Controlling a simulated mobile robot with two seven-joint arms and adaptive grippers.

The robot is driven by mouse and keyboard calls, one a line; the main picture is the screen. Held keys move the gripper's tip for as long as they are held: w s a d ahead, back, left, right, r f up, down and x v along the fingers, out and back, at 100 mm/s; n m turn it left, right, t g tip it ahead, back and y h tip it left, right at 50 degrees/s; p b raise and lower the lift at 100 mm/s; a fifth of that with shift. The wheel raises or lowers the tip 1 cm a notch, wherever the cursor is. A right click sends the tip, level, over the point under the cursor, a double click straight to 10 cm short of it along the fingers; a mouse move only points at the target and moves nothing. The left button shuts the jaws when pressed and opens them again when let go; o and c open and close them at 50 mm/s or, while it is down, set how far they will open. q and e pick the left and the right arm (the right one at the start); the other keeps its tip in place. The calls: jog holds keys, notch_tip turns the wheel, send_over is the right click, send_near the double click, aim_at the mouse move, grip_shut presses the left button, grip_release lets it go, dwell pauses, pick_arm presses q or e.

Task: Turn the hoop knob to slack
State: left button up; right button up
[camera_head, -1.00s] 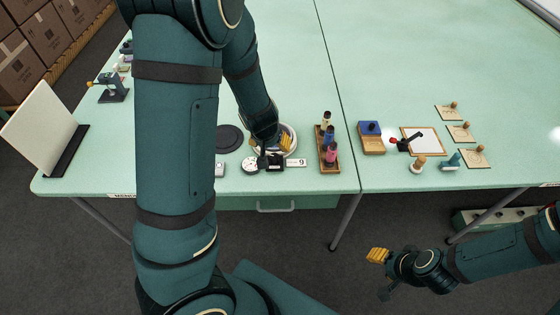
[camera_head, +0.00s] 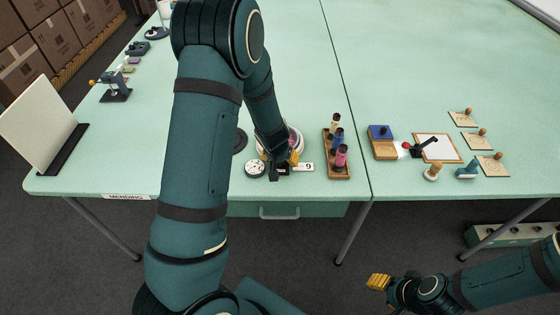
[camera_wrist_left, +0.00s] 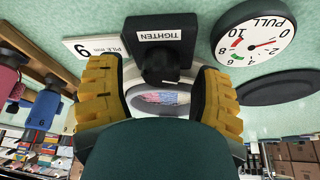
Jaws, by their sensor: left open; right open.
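The hoop knob (camera_wrist_left: 162,66) is a dark round knob on a black block (camera_wrist_left: 150,30) labelled TIGHTEN, seen upside down in the left wrist view. My left gripper (camera_wrist_left: 160,98) is open, with one yellow-padded finger on each side of the knob. I cannot tell whether the pads touch it. The pale hoop (camera_wrist_left: 172,86) with pink and blue inside lies behind, partly hidden by my gripper. In the head view my left gripper (camera_head: 291,158) covers most of the hoop (camera_head: 296,132) and knob. My right gripper (camera_head: 384,284) is open and empty, off the table's front edge.
A wooden rack of spools (camera_head: 340,172) stands close on the right. A dark disc (camera_head: 240,140) lies left. The table's far middle is clear.

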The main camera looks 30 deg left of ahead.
pick_arm(q)
jog(key=shift+f, duration=0.15)
grip_shut()
pick_arm(e)
jog(key=shift+r, duration=0.1)
pick_arm(q)
jog(key=shift+n+p, duration=0.4)
jog(key=shift+p, duration=0.3)
jog(key=n+y+p, duration=0.1)
jog(key=n+p, duration=0.2)
jog(key=p, duration=0.1)
jog(key=n+g+y+p, duration=0.1)
jog(key=n+p, duration=0.1)
jog(key=p, duration=0.3)
jog(key=shift+s+r+n, duration=0.1)
jog(key=shift+r+n, duration=0.1)
jog(key=shift+n, duration=0.2)
jog(key=shift+f+n+g+p, duration=0.2)
jog(key=shift+n+g+p, duration=0.2)
jog(key=shift+n+p, duration=0.35)
pick_arm(e)
notch_tip(320, 180, up, 13)
jog(key=w, duration=0.1)
jog(key=shift+w+d+f+t, duration=0.2)
jog(key=shift+w+d+t, duration=0.1)
jog(key=shift+w+d, duration=0.1)
